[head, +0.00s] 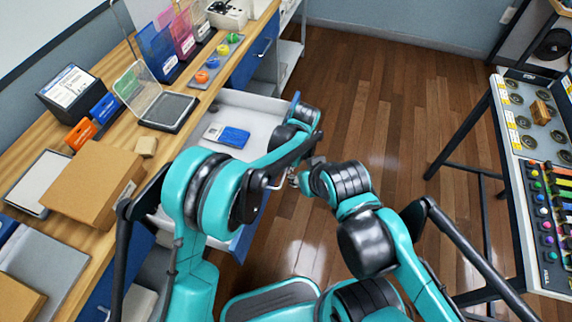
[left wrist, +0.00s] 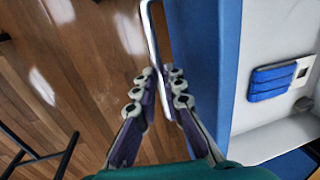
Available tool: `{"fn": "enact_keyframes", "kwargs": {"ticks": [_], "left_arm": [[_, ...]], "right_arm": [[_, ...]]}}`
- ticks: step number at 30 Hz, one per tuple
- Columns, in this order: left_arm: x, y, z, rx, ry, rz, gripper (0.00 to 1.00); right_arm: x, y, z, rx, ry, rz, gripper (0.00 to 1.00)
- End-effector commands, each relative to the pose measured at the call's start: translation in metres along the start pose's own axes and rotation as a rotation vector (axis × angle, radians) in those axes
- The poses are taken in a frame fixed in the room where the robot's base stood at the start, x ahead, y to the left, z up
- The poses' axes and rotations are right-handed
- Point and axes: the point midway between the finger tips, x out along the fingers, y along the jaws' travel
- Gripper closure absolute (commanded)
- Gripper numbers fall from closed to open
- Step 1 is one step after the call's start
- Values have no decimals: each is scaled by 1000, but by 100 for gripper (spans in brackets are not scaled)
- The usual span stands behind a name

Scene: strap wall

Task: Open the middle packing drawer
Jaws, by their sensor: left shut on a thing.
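The middle packing drawer (head: 258,112) stands pulled out from the bench, its white inside visible. Its blue front (left wrist: 207,70) and metal bar handle (left wrist: 149,25) show in the left wrist view. My left gripper (left wrist: 163,75) is shut on the handle, a finger on each side of the bar. In the head view my left gripper (head: 291,179) is at the drawer's outer side, partly hidden by my arms.
The wooden bench top (head: 206,98) holds a cardboard box (head: 90,185), a clear-lidded case (head: 168,111) and colored holders. A farther blue drawer (head: 255,55) is closed. A dark-legged rack (head: 515,170) stands at right. Wooden floor between is clear.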

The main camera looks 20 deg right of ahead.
Motion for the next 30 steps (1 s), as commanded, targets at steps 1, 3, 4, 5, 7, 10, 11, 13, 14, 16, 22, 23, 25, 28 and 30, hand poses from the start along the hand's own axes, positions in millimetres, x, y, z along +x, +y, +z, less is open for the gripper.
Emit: {"fn": "enact_keyframes", "kwargs": {"ticks": [1, 3, 4, 5, 7, 10, 11, 13, 14, 16, 22, 23, 25, 28, 30], "left_arm": [[0, 0, 0, 0, -1, 0, 100], [0, 0, 0, 0, 0, 0, 72], [0, 0, 0, 0, 0, 0, 69], [0, 0, 0, 0, 0, 0, 69], [0, 0, 0, 0, 0, 0, 69], [0, 0, 0, 0, 0, 0, 69], [0, 0, 0, 0, 0, 0, 69], [-1, 0, 0, 0, 0, 0, 69], [-2, 0, 0, 0, 0, 0, 69], [-9, 0, 0, 1, 0, 0, 69], [-47, 0, 0, 2, 0, 0, 69], [-54, 0, 0, 2, 0, 0, 69], [-70, 0, 0, 1, 0, 0, 69], [-89, 0, 0, 1, 0, 0, 69], [-101, 0, 0, 1, 0, 0, 69]], "right_arm": [[0, 0, 0, 0, 0, 0, 60], [0, 0, 0, 0, 0, 0, 60], [0, 0, 0, 0, 0, 0, 60], [0, 0, 0, 0, 0, 0, 60], [0, 0, 0, 0, 0, 0, 60], [0, 0, 0, 0, 0, 0, 60], [0, 0, 0, 0, 0, 0, 60], [0, 0, 0, 0, 0, 0, 60], [0, 0, 0, 0, 0, 0, 60], [0, 0, 0, 0, 0, 0, 60], [0, 0, 0, 0, 0, 0, 60], [0, 0, 0, 0, 0, 0, 60], [0, 0, 0, 0, 0, 0, 60], [0, 0, 0, 0, 0, 0, 60], [0, 0, 0, 0, 0, 0, 60]]}}
